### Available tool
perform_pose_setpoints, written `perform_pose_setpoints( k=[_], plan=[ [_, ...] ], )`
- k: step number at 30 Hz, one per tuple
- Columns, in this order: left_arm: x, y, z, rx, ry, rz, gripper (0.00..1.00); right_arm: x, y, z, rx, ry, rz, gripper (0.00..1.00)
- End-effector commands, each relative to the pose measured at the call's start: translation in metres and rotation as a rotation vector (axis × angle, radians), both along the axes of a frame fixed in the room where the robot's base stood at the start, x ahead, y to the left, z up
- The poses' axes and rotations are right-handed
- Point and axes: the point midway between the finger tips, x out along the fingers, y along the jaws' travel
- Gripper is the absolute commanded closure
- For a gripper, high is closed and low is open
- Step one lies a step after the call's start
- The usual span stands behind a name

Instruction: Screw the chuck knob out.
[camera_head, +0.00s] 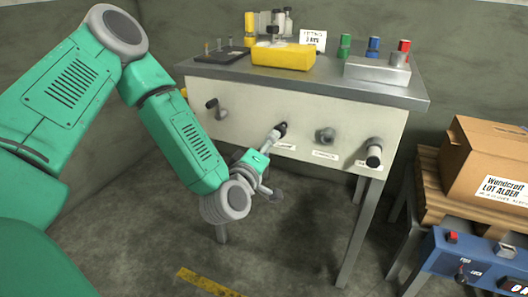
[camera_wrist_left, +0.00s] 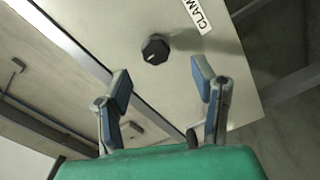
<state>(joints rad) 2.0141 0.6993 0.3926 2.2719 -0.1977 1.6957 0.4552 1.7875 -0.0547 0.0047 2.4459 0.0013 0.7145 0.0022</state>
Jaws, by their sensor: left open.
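The white front panel (camera_head: 245,120) of a bench carries several knobs. A dark knob (camera_head: 281,128) is near my left gripper (camera_head: 274,164). In the left wrist view, a black faceted knob (camera_wrist_left: 155,50) with a white pointer line sits beside a label (camera_wrist_left: 197,14) reading "CLAM". My left gripper's fingers (camera_wrist_left: 162,79) are open and empty, apart from this knob, which appears just beyond the gap between them. The small labels in the head view are unreadable, so I cannot tell which is the chuck knob.
On the bench top (camera_head: 330,82) stand a yellow-based device (camera_head: 283,56), a black peg board (camera_head: 222,54) and a grey block (camera_head: 377,70) with coloured knobs. A cardboard box (camera_head: 490,160) and a blue control box (camera_head: 470,262) stand at right. Floor below is open.

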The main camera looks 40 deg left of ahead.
Motion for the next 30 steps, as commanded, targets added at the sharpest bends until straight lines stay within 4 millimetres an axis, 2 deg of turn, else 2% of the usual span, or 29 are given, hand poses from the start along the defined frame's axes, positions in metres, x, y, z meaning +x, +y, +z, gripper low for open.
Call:
perform_pose_setpoints(
  k=[3,7,25,28,30],
  plan=[
    [-0.017,-0.004,-0.001,-0.001,0.003,-0.001,0.47,0.0,0.0,0.0,0.0,0.0,0.0,0.6],
    [-0.027,-0.006,-0.001,-0.001,0.001,0.0,0.47,0.0,0.0,0.0,0.0,0.0,0.0,0.6],
    [-0.029,-0.007,-0.001,0.002,0.004,-0.003,0.47,0.002,0.0,0.0,0.0,0.002,0.0,0.6],
    [-0.032,-0.02,-0.011,0.034,0.065,-0.05,0.47,0.001,0.0,0.006,0.0,0.002,0.0,0.6],
    [-0.038,-0.039,-0.028,0.088,0.168,-0.128,0.47,0.001,0.0,0.015,0.0,0.003,0.0,0.6]
  ],
)
